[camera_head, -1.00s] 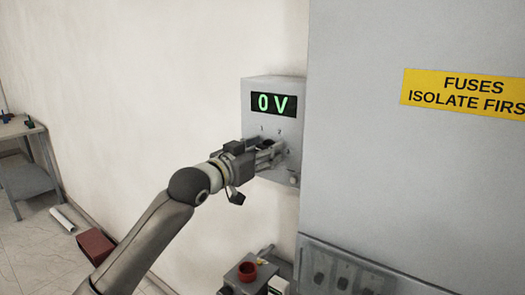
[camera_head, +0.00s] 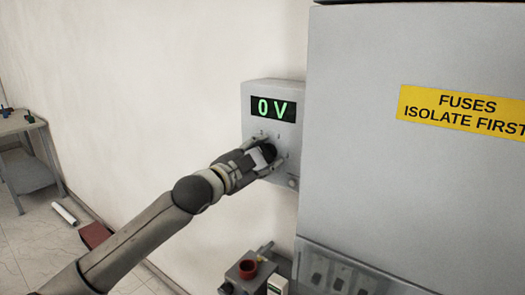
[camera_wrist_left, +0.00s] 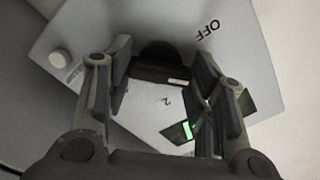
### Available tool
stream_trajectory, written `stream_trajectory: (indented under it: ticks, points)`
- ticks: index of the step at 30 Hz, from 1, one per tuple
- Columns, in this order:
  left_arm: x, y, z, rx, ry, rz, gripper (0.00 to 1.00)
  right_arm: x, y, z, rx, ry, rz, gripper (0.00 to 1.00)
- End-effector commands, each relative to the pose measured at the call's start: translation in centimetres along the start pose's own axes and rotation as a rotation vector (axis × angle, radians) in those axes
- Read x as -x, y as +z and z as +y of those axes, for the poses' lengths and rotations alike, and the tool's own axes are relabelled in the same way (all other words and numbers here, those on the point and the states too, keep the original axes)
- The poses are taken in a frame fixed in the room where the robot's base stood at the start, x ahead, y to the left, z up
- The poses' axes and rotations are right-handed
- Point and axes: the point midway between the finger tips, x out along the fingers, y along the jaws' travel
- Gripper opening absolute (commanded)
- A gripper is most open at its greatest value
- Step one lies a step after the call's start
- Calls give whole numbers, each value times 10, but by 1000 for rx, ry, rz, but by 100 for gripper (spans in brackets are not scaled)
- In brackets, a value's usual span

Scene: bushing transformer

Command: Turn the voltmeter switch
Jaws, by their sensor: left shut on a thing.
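The voltmeter box (camera_head: 250,112) is a grey case on the wall, with a green display (camera_head: 273,108) reading "0 V". Its black rotary switch (camera_head: 268,152) sits below the display, partly hidden by my left gripper (camera_head: 269,158). In the left wrist view the switch (camera_wrist_left: 158,68) has a dark bar handle with a pale mark, between the fingers of my left gripper (camera_wrist_left: 163,80). The gripper is shut on the switch. "OFF" and "2" labels show around it, and the display shows only in part. My right gripper is not in view.
A large grey cabinet (camera_head: 380,190) with a yellow "FUSES ISOLATE FIRST" sign (camera_head: 465,111) stands close to the right of the box. A table (camera_head: 22,150) stands far left, with a dark red block (camera_head: 95,235) on the floor.

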Motion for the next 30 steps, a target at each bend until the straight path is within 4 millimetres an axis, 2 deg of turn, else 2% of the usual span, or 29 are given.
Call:
stream_trajectory:
  ticks: [10,27,28,30]
  points:
    - [0,0,0,-150,0,0,26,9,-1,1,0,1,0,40]
    - [0,0,1,-179,0,0,26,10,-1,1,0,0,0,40]
    - [0,0,1,-178,0,0,52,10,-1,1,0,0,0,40]
    - [0,0,1,-178,0,0,61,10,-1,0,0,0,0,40]
